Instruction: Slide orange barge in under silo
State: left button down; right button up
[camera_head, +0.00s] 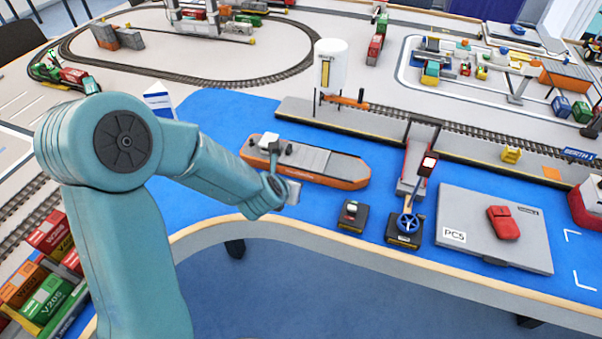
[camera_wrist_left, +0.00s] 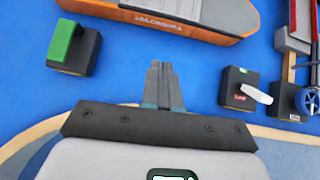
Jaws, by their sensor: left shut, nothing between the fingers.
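The white silo (camera_head: 331,66) stands on the far quay, behind the barge. My left gripper (camera_head: 292,192) is on the near side of the barge, apart from it in the wrist view. Its fingers (camera_wrist_left: 163,85) are together and empty. A black box with a green lever (camera_wrist_left: 72,48) is left of the fingers. My right gripper is not in view.
A black box with a white lever (camera_head: 352,215) and one with a blue wheel (camera_head: 404,231) stand near the front edge. A grey case (camera_head: 495,240) bears a red object (camera_head: 503,222). A crane (camera_head: 417,160) stands right of the barge. Blue surface lies open left of the barge.

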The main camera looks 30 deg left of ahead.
aim_at(302, 172)
pick_arm(q)
jog(key=x, duration=0.7)
jog(key=shift+w+f+p, duration=0.15)
jog(key=shift+f+p, duration=0.1)
jog(key=shift+p, duration=0.05)
jog(key=shift+w+a+r+p, duration=0.1)
jog(key=shift+w+a+p, duration=0.1)
jog(key=shift+w+p, duration=0.3)
jog(key=shift+w+a+r+p, duration=0.1)
jog(key=shift+w+a+p, duration=0.15)
jog(key=shift+w, duration=0.5)
jog(key=shift+w+a+f, duration=0.1)
jog(key=shift+w, duration=0.5)
jog(key=shift+w+a, duration=0.1)
jog(key=shift+w, duration=0.1)
